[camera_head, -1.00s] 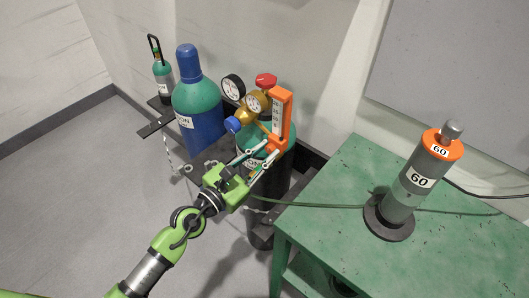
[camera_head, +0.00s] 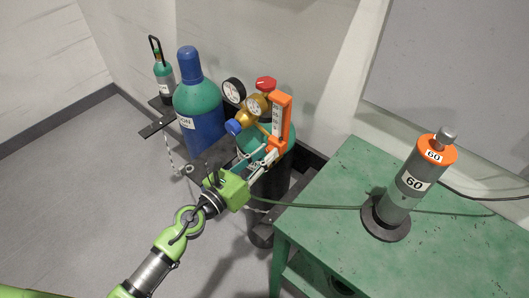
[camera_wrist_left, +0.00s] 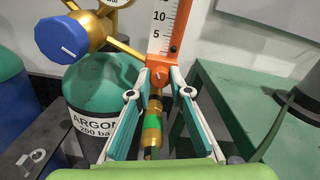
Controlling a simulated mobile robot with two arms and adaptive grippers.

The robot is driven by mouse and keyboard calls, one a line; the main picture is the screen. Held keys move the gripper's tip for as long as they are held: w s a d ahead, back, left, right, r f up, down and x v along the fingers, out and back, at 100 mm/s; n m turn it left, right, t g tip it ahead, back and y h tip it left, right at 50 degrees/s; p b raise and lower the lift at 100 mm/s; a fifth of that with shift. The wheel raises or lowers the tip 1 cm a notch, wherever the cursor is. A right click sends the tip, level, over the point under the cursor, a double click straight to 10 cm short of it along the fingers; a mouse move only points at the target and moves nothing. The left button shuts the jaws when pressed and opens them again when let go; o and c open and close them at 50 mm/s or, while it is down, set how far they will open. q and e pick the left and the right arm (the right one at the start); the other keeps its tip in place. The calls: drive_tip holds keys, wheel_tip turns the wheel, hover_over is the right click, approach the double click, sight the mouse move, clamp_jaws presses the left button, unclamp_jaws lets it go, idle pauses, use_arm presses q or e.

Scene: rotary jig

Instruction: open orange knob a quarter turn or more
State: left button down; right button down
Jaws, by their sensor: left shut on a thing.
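The orange knob (camera_wrist_left: 159,76) is at the foot of an orange flowmeter with a white scale in the left wrist view. The flowmeter (camera_head: 281,112) stands upright on the gold regulator in the head view. My left gripper (camera_wrist_left: 158,84) is shut on the orange knob, one fingertip on each side. In the head view my left gripper (camera_head: 268,152) reaches the flowmeter's foot from the lower left, and its fingers partly hide the knob. A brass fitting with a green band (camera_wrist_left: 152,128) shows between the fingers. My right gripper is not in view.
A blue knob (camera_wrist_left: 62,39), a red knob (camera_head: 266,83) and gauges (camera_head: 233,88) crowd the regulator. The green argon cylinder (camera_wrist_left: 103,82) is below. A blue-green cylinder (camera_head: 199,108) stands left. The green table (camera_head: 328,215) bears a grey cylinder marked 60 (camera_head: 413,184); a hose runs across it.

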use_arm(q)
drive_tip(key=shift+n, duration=0.6)
drive_tip(key=c, duration=1.8)
unclamp_jaws()
drive_tip(key=shift+c, duration=0.2)
drive_tip(key=v, duration=1.2)
